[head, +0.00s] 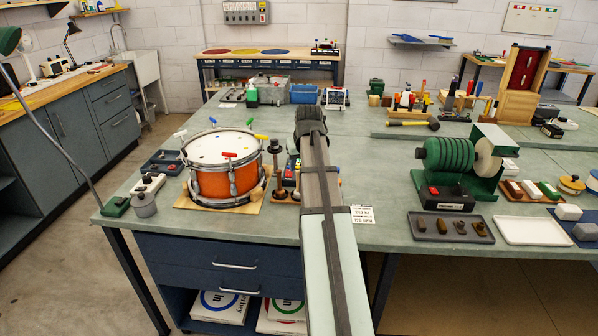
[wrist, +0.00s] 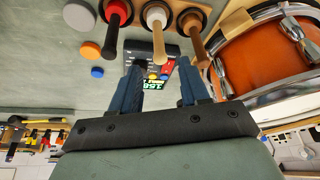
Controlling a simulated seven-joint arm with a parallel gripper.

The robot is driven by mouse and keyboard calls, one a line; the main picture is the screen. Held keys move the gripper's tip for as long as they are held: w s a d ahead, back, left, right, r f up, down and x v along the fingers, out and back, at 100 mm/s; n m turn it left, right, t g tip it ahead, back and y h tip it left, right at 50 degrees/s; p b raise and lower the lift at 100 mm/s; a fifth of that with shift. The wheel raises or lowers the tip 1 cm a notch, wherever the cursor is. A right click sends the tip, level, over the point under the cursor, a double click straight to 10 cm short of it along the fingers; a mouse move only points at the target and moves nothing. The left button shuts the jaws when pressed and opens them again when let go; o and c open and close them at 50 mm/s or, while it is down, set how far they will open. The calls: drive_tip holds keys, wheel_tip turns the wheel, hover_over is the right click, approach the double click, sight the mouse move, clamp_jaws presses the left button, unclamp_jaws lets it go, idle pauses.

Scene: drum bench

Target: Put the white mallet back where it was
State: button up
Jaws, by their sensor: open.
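In the wrist view the white mallet (wrist: 156,17) stands in the middle place of a wooden rack (wrist: 172,3), its white part at a dark round seat and its brown shaft toward me. A red-and-black mallet (wrist: 113,30) and a brown mallet (wrist: 195,38) stand on either side. My gripper (wrist: 160,72) is open, with two blue fingers apart and no mallet between them. The white mallet's shaft end lies beyond the fingertips. In the head view my arm hides the gripper's fingers and part of the rack area.
An orange drum (head: 222,180) stands left of the rack, close to it. A small black device (wrist: 155,62) with a lit display and coloured knobs shows between my fingers. Orange (wrist: 90,50), blue (wrist: 97,72) and grey (wrist: 79,15) discs lie nearby. A green machine (head: 450,160) stands right.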

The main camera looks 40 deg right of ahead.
drive_tip(key=shift+v, duration=1.95)
